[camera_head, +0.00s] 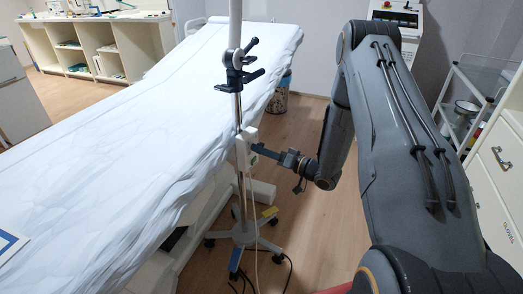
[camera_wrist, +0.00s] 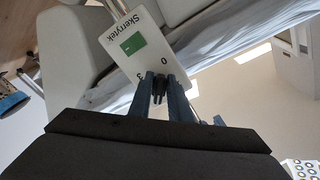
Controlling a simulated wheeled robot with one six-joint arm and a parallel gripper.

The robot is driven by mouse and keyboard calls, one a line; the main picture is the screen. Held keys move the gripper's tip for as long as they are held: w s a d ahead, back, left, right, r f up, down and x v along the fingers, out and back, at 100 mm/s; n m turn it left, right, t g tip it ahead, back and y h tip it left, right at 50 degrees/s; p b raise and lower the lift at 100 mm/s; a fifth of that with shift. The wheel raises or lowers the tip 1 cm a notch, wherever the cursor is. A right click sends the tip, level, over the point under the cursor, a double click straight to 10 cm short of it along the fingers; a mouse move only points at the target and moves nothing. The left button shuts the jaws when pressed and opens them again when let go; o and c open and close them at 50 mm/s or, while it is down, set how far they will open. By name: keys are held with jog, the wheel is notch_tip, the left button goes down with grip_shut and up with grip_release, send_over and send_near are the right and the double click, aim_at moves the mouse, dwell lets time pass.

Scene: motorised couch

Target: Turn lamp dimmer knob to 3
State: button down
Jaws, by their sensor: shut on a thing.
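The lamp's dimmer box (camera_head: 246,138) is a small white box on the pole of the wheeled lamp stand (camera_head: 238,110). In the wrist view the box (camera_wrist: 135,47) carries the word "Skerrytek", a green patch and the digits 0 and 3, seen upside down. My gripper (camera_head: 256,148) reaches the box from the right. In the wrist view my gripper (camera_wrist: 160,86) has its two blue-grey fingers closed on the dark dimmer knob (camera_wrist: 158,97) at the box's lower edge. The fingers hide most of the knob, and its pointer cannot be read.
A couch with a white sheet (camera_head: 130,110) stands close left of the stand. The stand's wheeled base (camera_head: 243,235) and dark cables are on the floor. A bin (camera_head: 278,98) stands behind. A trolley (camera_head: 470,105) and cabinet (camera_head: 495,170) are at right.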

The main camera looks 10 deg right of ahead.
jog(key=shift+m, duration=0.4)
jog(key=c, duration=1.8)
grip_release()
jog(key=v, duration=0.8)
jog(key=shift+a, duration=0.1)
